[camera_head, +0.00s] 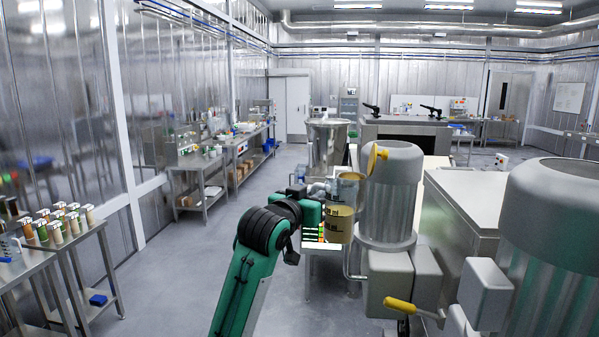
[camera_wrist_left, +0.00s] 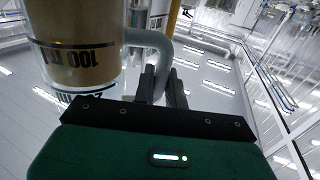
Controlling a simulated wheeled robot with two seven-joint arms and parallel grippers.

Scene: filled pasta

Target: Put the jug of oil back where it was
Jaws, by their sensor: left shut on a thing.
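The jug of oil (camera_head: 340,224) is a clear measuring jug with dark markings and yellowish-brown contents. It is held in the air beside the grey mixing machine in the head view. My left gripper (camera_head: 325,188) reaches it from the left on the green arm. In the left wrist view the jug (camera_wrist_left: 75,45) fills the upper left, with its markings upside down. The left fingers (camera_wrist_left: 162,85) are shut on its pale handle (camera_wrist_left: 150,40). My right gripper is in neither view.
A grey machine (camera_head: 392,190) with yellow knobs stands just right of the jug, and a larger ribbed one (camera_head: 560,250) nearer. A metal table (camera_head: 30,262) with several bottles stands at the left. The floor (camera_head: 180,270) between is open.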

